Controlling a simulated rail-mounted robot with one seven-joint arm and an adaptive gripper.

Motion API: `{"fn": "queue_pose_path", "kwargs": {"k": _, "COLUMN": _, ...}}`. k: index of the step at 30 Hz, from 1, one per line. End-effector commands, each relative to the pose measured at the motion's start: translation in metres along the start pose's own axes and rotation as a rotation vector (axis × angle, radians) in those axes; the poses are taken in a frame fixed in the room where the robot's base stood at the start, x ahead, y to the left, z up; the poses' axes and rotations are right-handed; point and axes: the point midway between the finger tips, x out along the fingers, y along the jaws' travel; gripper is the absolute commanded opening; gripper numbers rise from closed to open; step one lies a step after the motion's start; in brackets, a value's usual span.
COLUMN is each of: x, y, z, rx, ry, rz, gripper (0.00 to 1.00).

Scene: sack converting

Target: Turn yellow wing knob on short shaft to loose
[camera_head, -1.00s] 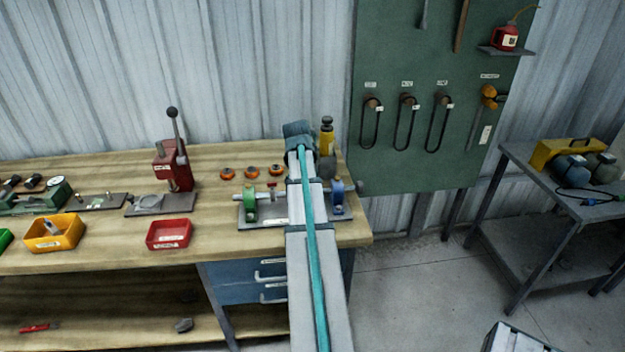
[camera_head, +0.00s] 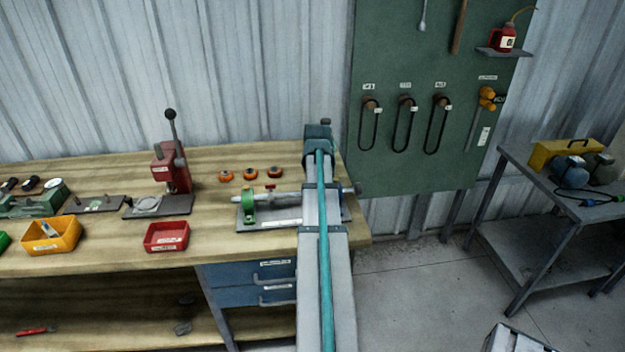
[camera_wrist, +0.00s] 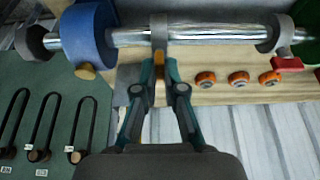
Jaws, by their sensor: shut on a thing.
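In the wrist view my gripper (camera_wrist: 159,68) is shut on a small yellow part, the yellow wing knob (camera_wrist: 160,90), of which only a strip shows between the fingers. It sits at a grey collar (camera_wrist: 158,28) around the bright metal shaft (camera_wrist: 215,35). The knob's wings and angle are hidden by the fingers.
A green block (camera_head: 248,200) and a red wing knob (camera_wrist: 288,65) stand at the shaft's other end. Several orange rings (camera_head: 250,174) lie behind the fixture. A red press (camera_head: 171,168) and red bin (camera_head: 166,237) stand left. The green tool board (camera_head: 420,150) is behind, right.

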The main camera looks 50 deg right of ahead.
Motion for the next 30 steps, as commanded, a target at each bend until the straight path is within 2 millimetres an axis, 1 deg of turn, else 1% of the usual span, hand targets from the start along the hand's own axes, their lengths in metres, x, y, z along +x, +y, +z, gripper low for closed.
{"fn": "queue_pose_path", "kwargs": {"k": 14, "x": -0.0003, "y": -0.0002, "z": -0.0002, "rx": -0.014, "ry": 0.000, "rz": -0.005, "gripper": 0.00}}
{"fn": "queue_pose_path", "kwargs": {"k": 15, "x": -0.0003, "y": -0.0002, "z": -0.0002, "rx": -0.014, "ry": 0.000, "rz": -0.005, "gripper": 0.16}}
{"fn": "queue_pose_path", "kwargs": {"k": 17, "x": -0.0002, "y": -0.0002, "z": -0.0002, "rx": -0.013, "ry": 0.000, "rz": -0.005, "gripper": 0.26}}
{"fn": "queue_pose_path", "kwargs": {"k": 18, "x": -0.0002, "y": -0.0002, "z": -0.0002, "rx": -0.013, "ry": 0.000, "rz": -0.005, "gripper": 0.32}}
{"fn": "queue_pose_path", "kwargs": {"k": 19, "x": -0.0002, "y": -0.0002, "z": -0.0002, "rx": -0.013, "ry": 0.000, "rz": -0.005, "gripper": 0.34}}
{"fn": "queue_pose_path", "kwargs": {"k": 27, "x": -0.0004, "y": -0.0001, "z": 0.0000, "rx": -0.012, "ry": 0.000, "rz": -0.005, "gripper": 0.34}}
{"fn": "queue_pose_path", "kwargs": {"k": 30, "x": -0.0036, "y": -0.0001, "z": 0.0000, "rx": -0.012, "ry": 0.000, "rz": -0.005, "gripper": 0.34}}
